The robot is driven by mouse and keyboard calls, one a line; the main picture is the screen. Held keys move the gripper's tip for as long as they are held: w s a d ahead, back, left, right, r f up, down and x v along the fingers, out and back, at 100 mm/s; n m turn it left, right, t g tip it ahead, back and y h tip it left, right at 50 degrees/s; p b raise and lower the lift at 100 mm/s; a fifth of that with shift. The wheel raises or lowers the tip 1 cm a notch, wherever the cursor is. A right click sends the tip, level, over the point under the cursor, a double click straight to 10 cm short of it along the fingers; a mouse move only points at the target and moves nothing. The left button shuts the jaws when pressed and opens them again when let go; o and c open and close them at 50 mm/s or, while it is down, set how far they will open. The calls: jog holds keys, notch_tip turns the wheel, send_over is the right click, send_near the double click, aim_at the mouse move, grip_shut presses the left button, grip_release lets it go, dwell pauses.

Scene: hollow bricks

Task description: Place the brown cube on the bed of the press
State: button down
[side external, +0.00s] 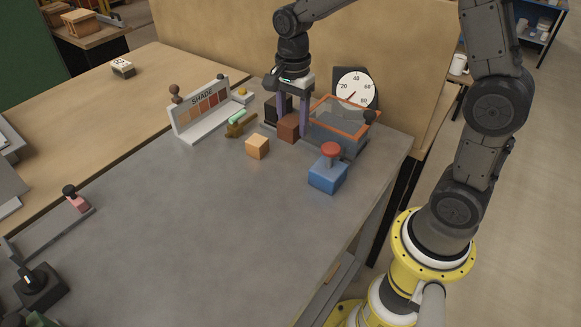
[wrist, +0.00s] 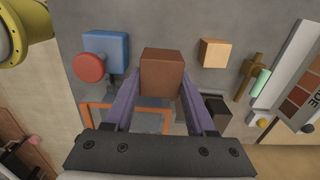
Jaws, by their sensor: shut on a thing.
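The brown cube (side external: 289,128) is between the two purple fingers of my gripper (side external: 291,133), which is shut on it. In the wrist view the cube (wrist: 161,70) sits at the fingertips of my gripper (wrist: 160,90), with its far part sticking out past them. I cannot tell whether the cube touches the table or hangs just above it. Right beside it stands a grey box with an orange rim (side external: 342,117) and see-through sides, perhaps the press. Its orange rim also shows below the cube in the wrist view (wrist: 96,106). The bed is not clearly visible.
A blue block with a red button (side external: 328,174) stands in front of the box. A light orange cube (side external: 257,146) lies left of my gripper. A SHADE colour board (side external: 207,106) and a brass piece with a green bar (side external: 237,123) are farther left. A dial (side external: 355,88) stands behind.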

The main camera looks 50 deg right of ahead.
jog(key=shift+f, duration=4.8)
jog(key=shift+f, duration=0.2)
jog(key=shift+c, duration=1.1)
grip_release()
jog(key=shift+r, duration=0.1)
